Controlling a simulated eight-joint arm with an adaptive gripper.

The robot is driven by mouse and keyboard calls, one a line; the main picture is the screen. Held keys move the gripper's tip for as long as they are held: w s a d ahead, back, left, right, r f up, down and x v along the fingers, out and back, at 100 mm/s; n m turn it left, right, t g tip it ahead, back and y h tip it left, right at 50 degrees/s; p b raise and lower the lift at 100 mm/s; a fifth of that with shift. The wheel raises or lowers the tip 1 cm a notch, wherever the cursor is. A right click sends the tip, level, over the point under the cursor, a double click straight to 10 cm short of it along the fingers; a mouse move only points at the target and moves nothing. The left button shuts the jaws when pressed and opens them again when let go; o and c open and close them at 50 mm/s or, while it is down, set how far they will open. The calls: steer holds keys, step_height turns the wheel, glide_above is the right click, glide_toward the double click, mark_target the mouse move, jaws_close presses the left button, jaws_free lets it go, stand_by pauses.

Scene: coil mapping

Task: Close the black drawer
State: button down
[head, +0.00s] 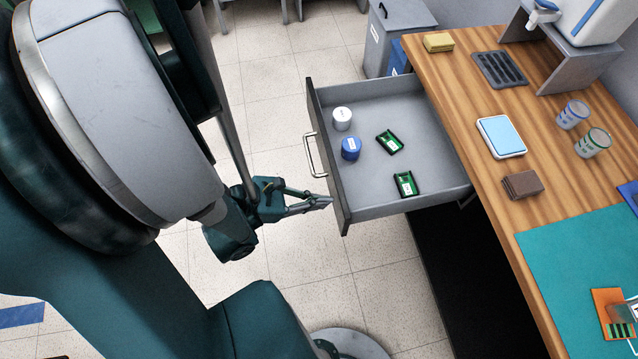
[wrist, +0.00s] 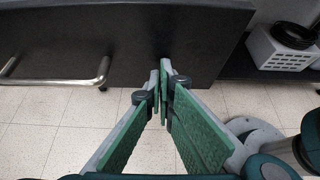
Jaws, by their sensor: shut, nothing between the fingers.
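The black drawer (head: 328,160) is pulled far out from under the wooden desk. Its dark front faces my arm, and its grey inside shows in the head view. A metal bar handle (head: 311,155) is on the front; it also shows at the left of the wrist view (wrist: 55,81). My gripper (head: 328,201) is shut and empty. Its fingertips are close to the drawer front, nearer the viewer than the handle. In the wrist view the dark front (wrist: 120,40) fills the top behind the fingertips (wrist: 163,75). I cannot tell whether they touch it.
The drawer holds a white roll (head: 342,118), a blue roll (head: 351,149) and two green boards (head: 390,142). The wooden desk (head: 465,100) carries several items. Grey bins (head: 385,35) stand behind the drawer. The tiled floor (head: 270,90) before the drawer is clear.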

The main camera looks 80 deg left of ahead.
mark_target(336, 198)
steer(key=shift+w+b, duration=0.5)
steer(key=shift+w, duration=1.85)
steer(key=shift+s, duration=0.1)
steer(key=s+f+p+v, duration=0.1)
steer(key=v, duration=1.2)
steer(key=shift+f+p, duration=0.2)
steer(key=shift+p, duration=0.1)
steer(key=shift+s, duration=0.1)
